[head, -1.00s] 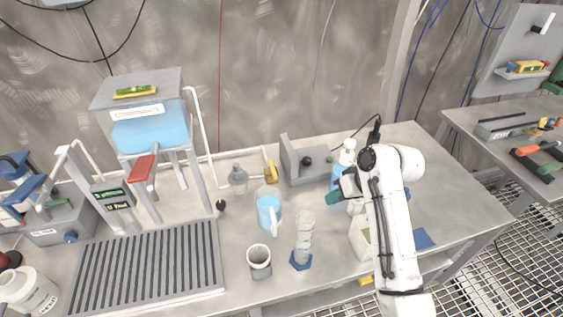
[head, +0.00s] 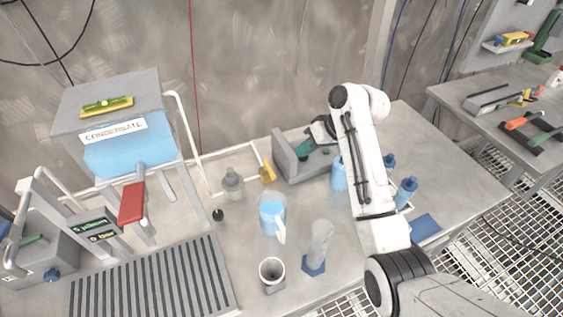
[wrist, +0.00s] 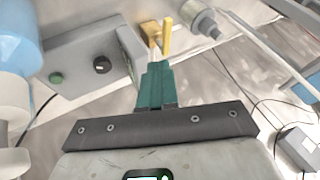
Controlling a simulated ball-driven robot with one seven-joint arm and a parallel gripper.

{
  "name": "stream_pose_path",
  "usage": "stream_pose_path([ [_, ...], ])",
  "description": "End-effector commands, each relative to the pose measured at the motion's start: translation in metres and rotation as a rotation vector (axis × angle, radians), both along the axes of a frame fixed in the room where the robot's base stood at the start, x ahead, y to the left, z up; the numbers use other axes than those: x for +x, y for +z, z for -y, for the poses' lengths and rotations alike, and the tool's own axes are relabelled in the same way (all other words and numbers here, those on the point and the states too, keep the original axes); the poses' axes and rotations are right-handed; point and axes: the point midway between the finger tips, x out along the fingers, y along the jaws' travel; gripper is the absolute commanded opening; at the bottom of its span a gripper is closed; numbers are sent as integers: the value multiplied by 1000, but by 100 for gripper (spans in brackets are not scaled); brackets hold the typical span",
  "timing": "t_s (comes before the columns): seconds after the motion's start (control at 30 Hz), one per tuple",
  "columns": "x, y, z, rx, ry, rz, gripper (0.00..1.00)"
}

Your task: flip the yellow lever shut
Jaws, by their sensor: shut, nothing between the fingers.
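The yellow lever (head: 267,173) sits on the white pipe at the back of the bench, just left of a grey box. In the wrist view the lever (wrist: 167,37) stands out beside a yellow-tan valve body (wrist: 150,31), just beyond my fingertips. My gripper (wrist: 155,68) has green fingers pressed together with nothing between them. A gap shows between the fingertips and the lever. In the head view my gripper (head: 302,149) is over the grey box, to the right of the lever.
The grey box (head: 286,160) with its upright plate stands close by my fingers. A grey bottle (head: 232,183) is left of the lever, and a jug of blue liquid (head: 271,214) stands in front.

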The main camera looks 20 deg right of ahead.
Motion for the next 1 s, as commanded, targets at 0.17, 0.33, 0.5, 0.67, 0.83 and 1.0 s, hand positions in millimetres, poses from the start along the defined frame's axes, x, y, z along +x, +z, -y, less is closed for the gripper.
stream_pose_path([
  [0.17, 3, -7, -5, 1, 1, -2, 0],
  [0.33, 12, -27, -17, 2, 1, -4, 0],
  [0.5, 24, -52, -32, 0, 1, -4, 0],
  [0.67, 32, -69, -41, 1, 0, -2, 0],
  [0.83, 37, -78, -47, -1, 1, 0, 0],
  [1.0, 38, -80, -47, 0, 1, 0, 0],
])
